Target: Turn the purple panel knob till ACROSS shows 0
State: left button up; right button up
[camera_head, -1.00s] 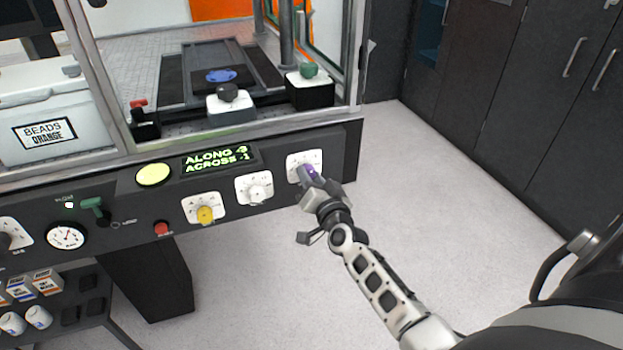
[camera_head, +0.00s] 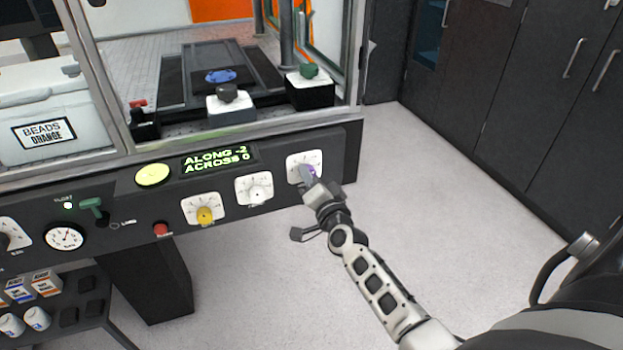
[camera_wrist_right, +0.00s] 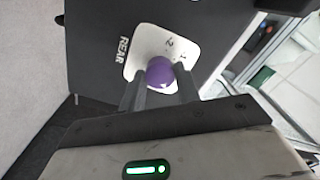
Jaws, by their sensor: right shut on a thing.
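The purple knob (camera_wrist_right: 160,72) sits on a white dial plate at the right end of the dark panel, with "REAR" beside it in the right wrist view. My right gripper (camera_head: 308,174) is shut on the knob, one finger on each side, and hides most of it in the head view. The green-lit display (camera_head: 214,161) reads ALONG -2 and ACROSS 0. My left gripper is not in view.
A white knob (camera_head: 256,190) and a yellow knob (camera_head: 205,215) sit left of the purple one on the same panel (camera_head: 180,192). A red button (camera_head: 161,229) is further left. Open floor (camera_head: 440,190) lies to the right, before dark cabinets.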

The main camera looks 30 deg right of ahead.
jog(key=o, duration=1)
jog(key=v, duration=1.6)
jog(key=shift+a, duration=0.1)
jog(key=s+a+f+n+g+y, duration=0.2)
jog(key=s+a+f+n, duration=0.1)
jog(key=a+n, duration=0.2)
jog(key=s+a+f+n+g+y, duration=0.2)
jog(key=s+a+f+n+g, duration=0.1)
jog(key=a+n, duration=0.2)
jog(key=s+a+f+n+g+y, duration=0.2)
jog(key=s+a+f+n+y, duration=0.1)
jog(key=a+n, duration=0.3)
jog(key=shift+s+a+f, duration=0.15)
jog(key=shift+s+f, duration=0.25)
jog(key=shift+f, duration=0.1)
